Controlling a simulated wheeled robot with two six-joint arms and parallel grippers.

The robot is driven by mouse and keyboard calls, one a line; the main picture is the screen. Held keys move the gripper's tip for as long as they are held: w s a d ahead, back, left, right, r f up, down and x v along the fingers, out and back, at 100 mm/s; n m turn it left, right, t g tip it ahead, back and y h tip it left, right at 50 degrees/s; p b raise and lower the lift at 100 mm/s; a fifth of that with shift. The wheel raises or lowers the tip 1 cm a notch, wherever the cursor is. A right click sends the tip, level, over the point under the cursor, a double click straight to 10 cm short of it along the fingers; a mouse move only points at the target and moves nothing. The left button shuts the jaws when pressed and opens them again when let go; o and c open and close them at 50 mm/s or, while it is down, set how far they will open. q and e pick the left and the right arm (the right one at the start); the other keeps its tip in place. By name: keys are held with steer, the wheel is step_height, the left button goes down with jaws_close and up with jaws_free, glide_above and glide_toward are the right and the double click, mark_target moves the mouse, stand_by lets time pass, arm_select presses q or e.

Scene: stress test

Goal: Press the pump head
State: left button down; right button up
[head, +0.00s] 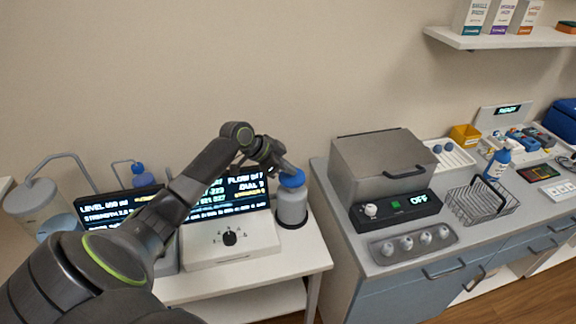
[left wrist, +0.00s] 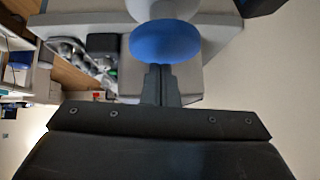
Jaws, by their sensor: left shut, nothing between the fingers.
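A grey pump bottle (head: 291,207) with a blue pump head (head: 293,180) stands upright on a dark round base at the right end of the white table. My left gripper (head: 288,170) is at the top of the blue head, shut and empty. In the left wrist view the shut fingertips (left wrist: 159,70) meet the edge of the rounded blue head (left wrist: 165,42) in the picture. I cannot tell whether they touch it or how far the head is pressed down. My right gripper is not in view.
A white console with a dial (head: 230,239) and a lit display (head: 232,198) stands left of the bottle. A grey counter with a metal box (head: 372,172) and an "OFF" panel (head: 396,208) is to the right.

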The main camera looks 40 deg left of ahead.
mark_target(286, 179)
arm_select(q)
steer(key=shift+f, duration=0.25)
step_height(286, 179, down, 4)
steer(key=b, duration=0.2)
steer(key=shift+r+b, duration=0.1)
steer(key=shift+b, duration=0.2)
steer(key=shift+s, duration=0.15)
